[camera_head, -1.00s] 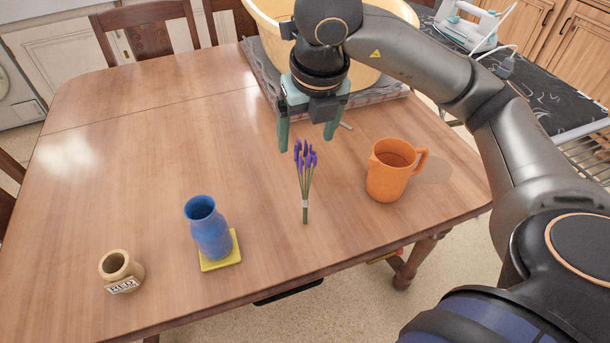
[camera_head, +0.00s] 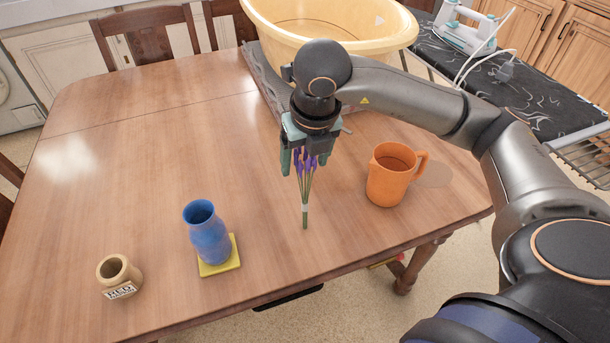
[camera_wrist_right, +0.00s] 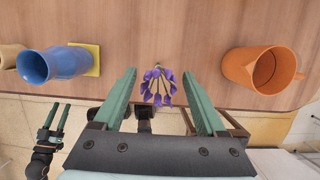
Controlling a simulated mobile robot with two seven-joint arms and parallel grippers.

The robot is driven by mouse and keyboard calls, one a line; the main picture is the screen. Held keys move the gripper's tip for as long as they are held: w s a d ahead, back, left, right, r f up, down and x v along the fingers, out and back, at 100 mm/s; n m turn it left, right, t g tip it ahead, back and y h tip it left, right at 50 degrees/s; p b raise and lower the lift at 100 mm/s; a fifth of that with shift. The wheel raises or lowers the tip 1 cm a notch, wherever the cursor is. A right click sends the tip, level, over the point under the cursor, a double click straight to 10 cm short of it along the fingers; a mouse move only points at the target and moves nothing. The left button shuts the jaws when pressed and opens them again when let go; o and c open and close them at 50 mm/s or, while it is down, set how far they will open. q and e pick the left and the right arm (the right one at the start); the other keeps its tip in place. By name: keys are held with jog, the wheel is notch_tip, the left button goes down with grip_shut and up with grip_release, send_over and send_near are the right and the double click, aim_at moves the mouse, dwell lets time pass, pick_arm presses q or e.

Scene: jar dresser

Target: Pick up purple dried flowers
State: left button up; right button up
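The purple dried flowers (camera_head: 305,195) are a slim bunch with purple tips and green stems on the table. The wrist view shows their purple heads (camera_wrist_right: 158,88) between the fingers of my right gripper (camera_head: 303,165), with gaps on both sides. The right gripper is open and points down over the flower heads, hiding part of them in the head view. My left gripper (camera_wrist_right: 56,112) shows small at the lower left of the wrist view, fingers apart and empty, well away from the flowers.
An orange mug (camera_head: 390,176) stands right of the flowers. A blue vase (camera_head: 209,238) on a yellow coaster (camera_head: 220,266) and a beige jar (camera_head: 119,272) stand to the left. A yellow basin (camera_head: 290,30) is behind. The left tabletop (camera_head: 130,165) is clear.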

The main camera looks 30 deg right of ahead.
grip_shut()
dwell(0.3)
jog(key=shift+r, duration=0.1)
